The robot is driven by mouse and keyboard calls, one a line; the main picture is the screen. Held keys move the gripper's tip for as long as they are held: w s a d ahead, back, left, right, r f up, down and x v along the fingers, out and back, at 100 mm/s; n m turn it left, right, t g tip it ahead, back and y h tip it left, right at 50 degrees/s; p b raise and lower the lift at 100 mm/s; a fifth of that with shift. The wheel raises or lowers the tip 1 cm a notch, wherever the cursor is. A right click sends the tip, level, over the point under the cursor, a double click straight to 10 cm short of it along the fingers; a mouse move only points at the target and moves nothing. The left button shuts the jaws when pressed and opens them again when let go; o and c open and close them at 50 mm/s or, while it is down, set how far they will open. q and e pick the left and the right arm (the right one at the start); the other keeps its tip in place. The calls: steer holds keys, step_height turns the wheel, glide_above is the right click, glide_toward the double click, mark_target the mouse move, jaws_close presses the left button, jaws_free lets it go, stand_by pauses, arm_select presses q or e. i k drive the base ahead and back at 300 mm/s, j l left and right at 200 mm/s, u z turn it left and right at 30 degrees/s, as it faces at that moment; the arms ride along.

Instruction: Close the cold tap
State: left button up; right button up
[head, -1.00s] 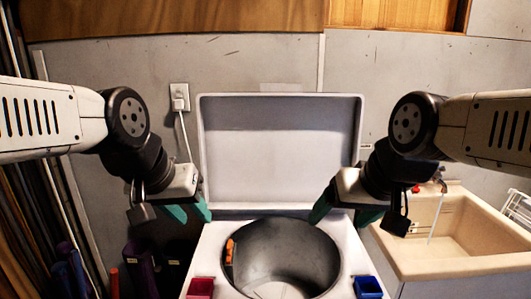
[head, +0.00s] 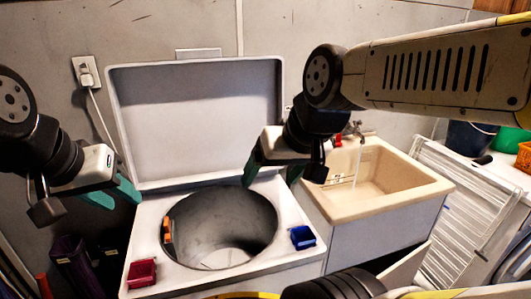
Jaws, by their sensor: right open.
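The laundry sink (head: 425,185), a beige basin, stands right of the washer. A metal tap (head: 357,129) rises at its back edge, with a red handle (head: 338,141) on its left. A thin pale stream (head: 358,165) hangs below the spout and looks like running water. I cannot make out a separate cold handle; my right arm and gripper are close in front of that area. My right gripper (head: 271,178) is open and empty above the washer's right back corner, left of the tap. My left gripper (head: 118,194) is open and empty by the washer's left side, far from the tap.
The washer's lid (head: 200,120) stands open behind its dark drum (head: 225,225). A red box (head: 142,273) and a blue box (head: 302,237) sit on its top. A white drying rack (head: 465,205) stands right of the sink. An outlet (head: 86,72) is on the wall.

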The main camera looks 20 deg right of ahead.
mark_target(356, 123)
steer(key=z, duration=1.35)
steer(key=k, duration=0.5)
steer(key=k+u, duration=0.15)
steer(key=u, duration=1.3)
steer(key=l+u, duration=0.45)
steer(key=l, duration=3.3)
steer(key=k, duration=0.05)
